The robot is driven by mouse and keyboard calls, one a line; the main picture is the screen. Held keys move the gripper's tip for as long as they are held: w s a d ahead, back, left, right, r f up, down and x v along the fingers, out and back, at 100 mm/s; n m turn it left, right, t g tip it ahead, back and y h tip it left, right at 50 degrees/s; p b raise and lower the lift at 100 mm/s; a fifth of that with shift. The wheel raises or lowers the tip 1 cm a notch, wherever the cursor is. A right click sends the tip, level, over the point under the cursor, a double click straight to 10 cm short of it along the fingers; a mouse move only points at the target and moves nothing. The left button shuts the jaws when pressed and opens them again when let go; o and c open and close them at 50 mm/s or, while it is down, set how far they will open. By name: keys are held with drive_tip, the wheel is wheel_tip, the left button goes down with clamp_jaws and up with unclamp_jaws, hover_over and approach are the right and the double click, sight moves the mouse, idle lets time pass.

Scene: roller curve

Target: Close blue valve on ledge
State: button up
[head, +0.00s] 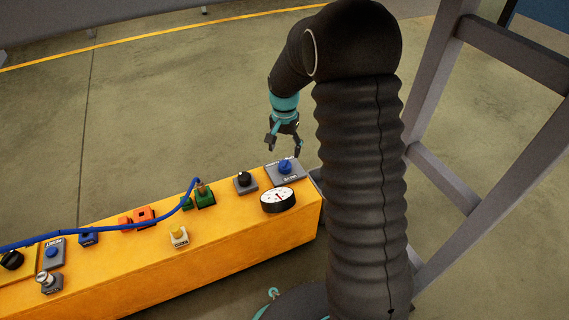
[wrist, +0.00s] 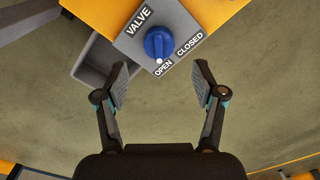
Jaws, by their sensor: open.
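The blue valve (head: 285,167) is a round knob on a grey plate at the right end of the yellow ledge (head: 222,251). In the wrist view the blue valve (wrist: 158,43) sits on its grey plate (wrist: 183,22), marked VALVE, OPEN and CLOSED. The white dot on the knob is at the OPEN label; CLOSED is to its right. My gripper (head: 284,150) is above and just behind the valve in the head view. In the wrist view my gripper (wrist: 161,78) is open and empty, its fingertips apart, with the knob beyond them and not touched.
A black knob (head: 244,180) and a round gauge (head: 278,200) stand close to the valve. A blue cable (head: 130,222) runs to a green connector (head: 205,197). A grey bin (wrist: 100,62) is below the ledge's end. A grey frame (head: 455,185) stands at right.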

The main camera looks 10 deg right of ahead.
sight(285, 162)
wheel_tip(285, 162, down, 7)
drive_tip(key=shift+r+b, duration=0.1)
drive_tip(key=shift+b, duration=0.35)
drive_tip(key=shift+c, duration=0.2)
drive_tip(key=c, duration=1.1)
